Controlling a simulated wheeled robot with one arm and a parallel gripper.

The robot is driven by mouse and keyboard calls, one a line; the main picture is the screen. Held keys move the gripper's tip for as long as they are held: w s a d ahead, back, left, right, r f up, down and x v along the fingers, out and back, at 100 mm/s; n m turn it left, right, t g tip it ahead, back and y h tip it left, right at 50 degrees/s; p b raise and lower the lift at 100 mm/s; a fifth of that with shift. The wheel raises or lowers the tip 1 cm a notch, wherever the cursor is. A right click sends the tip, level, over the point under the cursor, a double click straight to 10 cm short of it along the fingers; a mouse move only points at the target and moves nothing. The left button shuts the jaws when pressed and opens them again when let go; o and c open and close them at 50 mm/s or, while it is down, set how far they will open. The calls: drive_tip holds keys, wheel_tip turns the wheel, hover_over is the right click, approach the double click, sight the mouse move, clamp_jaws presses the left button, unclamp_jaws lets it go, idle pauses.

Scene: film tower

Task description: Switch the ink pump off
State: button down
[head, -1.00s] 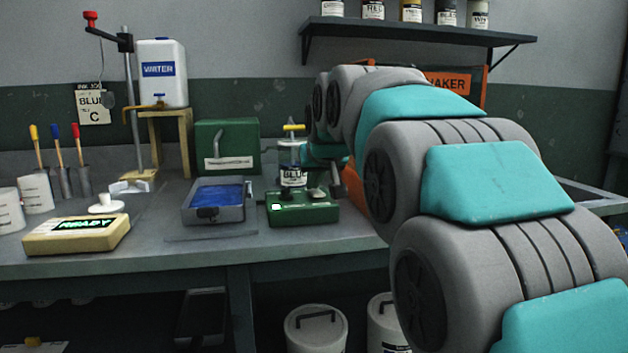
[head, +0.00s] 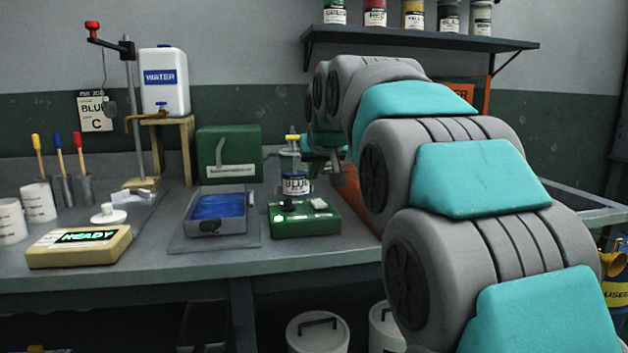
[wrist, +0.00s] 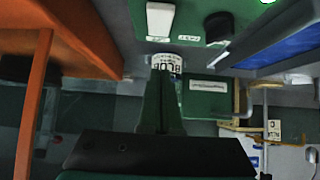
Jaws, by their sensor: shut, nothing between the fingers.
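The ink pump is a green box (head: 305,222) on the bench. It has a lit green lamp (head: 278,218), a black knob (head: 288,205) and a pale switch (head: 319,204) on top. A blue-labelled ink can (head: 296,184) stands just behind it. In the wrist view the box (wrist: 190,28) is at the top edge, with the white switch (wrist: 160,18) and the black knob (wrist: 218,27). My gripper (wrist: 161,80) is shut and empty, apart from the switch in that picture. In the head view my arm hides much of the gripper.
A tray of blue ink (head: 217,206) is just left of the pump. A cream box reading READY (head: 80,246) is farther left. An orange panel (wrist: 95,45) stands close beside my gripper. A green case (head: 229,152) is at the back.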

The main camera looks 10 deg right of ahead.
drive_tip(key=s+r+b, duration=0.1)
drive_tip(key=s+r, duration=0.5)
drive_tip(key=r, duration=0.2)
drive_tip(key=shift+r, duration=0.25)
